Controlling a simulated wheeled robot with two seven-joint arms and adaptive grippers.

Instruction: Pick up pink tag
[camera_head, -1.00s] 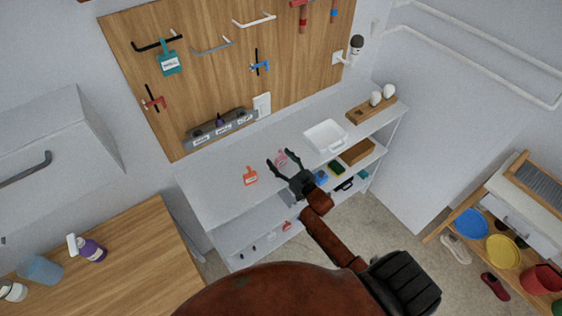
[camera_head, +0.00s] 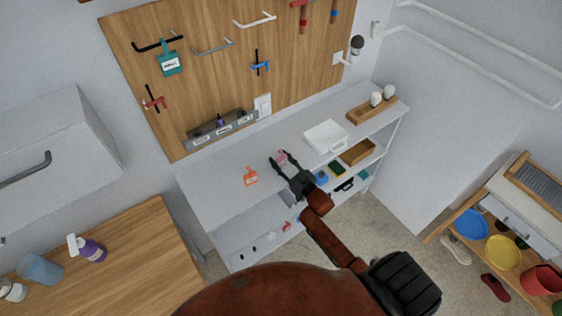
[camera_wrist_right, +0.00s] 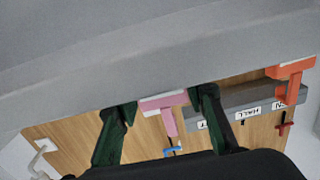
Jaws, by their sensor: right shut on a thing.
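The pink tag (camera_head: 282,158) is at the top of the white shelf unit, small in the head view. In the right wrist view the pink tag (camera_wrist_right: 168,119) shows larger, with a wide bar and a narrow stem, between the two dark green fingers. My right gripper (camera_head: 282,155) is shut on the pink tag, its fingers on either side of it; the right gripper (camera_wrist_right: 164,101) also shows in the wrist view. The exact contact is hard to see. My left gripper is not in view.
An orange tag (camera_head: 250,177) lies left of my right gripper on the shelf top (camera_head: 212,181). A white tray (camera_head: 325,138) and a wooden holder (camera_head: 371,109) stand to the right. A grey labelled rack (camera_head: 221,129) is behind, by the wooden pegboard (camera_head: 205,85).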

